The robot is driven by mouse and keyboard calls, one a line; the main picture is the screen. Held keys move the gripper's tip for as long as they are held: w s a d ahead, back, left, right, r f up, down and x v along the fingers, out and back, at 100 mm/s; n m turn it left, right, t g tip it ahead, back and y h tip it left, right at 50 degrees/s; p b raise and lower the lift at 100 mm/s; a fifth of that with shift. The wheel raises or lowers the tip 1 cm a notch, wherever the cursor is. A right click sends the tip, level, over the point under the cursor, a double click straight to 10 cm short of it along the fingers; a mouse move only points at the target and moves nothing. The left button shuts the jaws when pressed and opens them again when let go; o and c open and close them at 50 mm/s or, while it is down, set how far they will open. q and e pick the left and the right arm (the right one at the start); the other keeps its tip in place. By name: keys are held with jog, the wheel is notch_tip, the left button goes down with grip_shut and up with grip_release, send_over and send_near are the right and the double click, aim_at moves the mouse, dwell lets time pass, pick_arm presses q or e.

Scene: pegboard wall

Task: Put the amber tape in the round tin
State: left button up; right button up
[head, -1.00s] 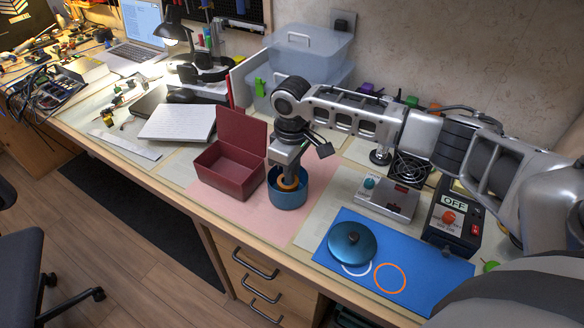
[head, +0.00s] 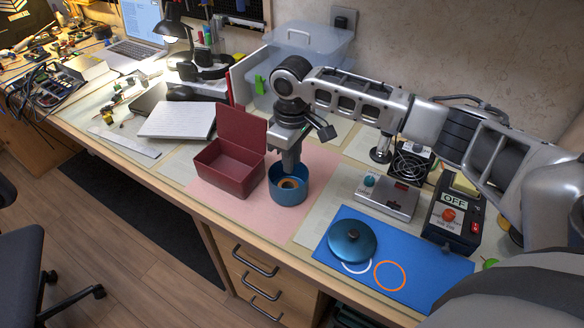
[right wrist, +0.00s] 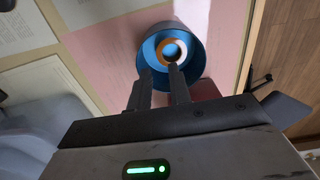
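The round tin (head: 290,196) is blue, open at the top, and stands on the pink mat. The amber tape (head: 290,183) is a ring lying inside the tin. In the right wrist view the tape (right wrist: 186,44) also shows inside the tin (right wrist: 151,48), partly bright with glare. My right gripper (head: 290,172) points down just above the tape at the tin's mouth. In the right wrist view its fingers (right wrist: 160,70) are apart with nothing between them. My left gripper is not in view.
An open dark red box (head: 228,171) stands close left of the tin. A blue lid (head: 351,241) lies on the blue mat (head: 420,262) beside an orange ring (head: 390,276). A metal device (head: 387,197) and a switch box (head: 453,220) stand to the right.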

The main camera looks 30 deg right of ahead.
aim_at(292, 182)
notch_tip(292, 182, up, 9)
dwell(0.3)
jog(key=shift+s, duration=0.1)
dwell(0.4)
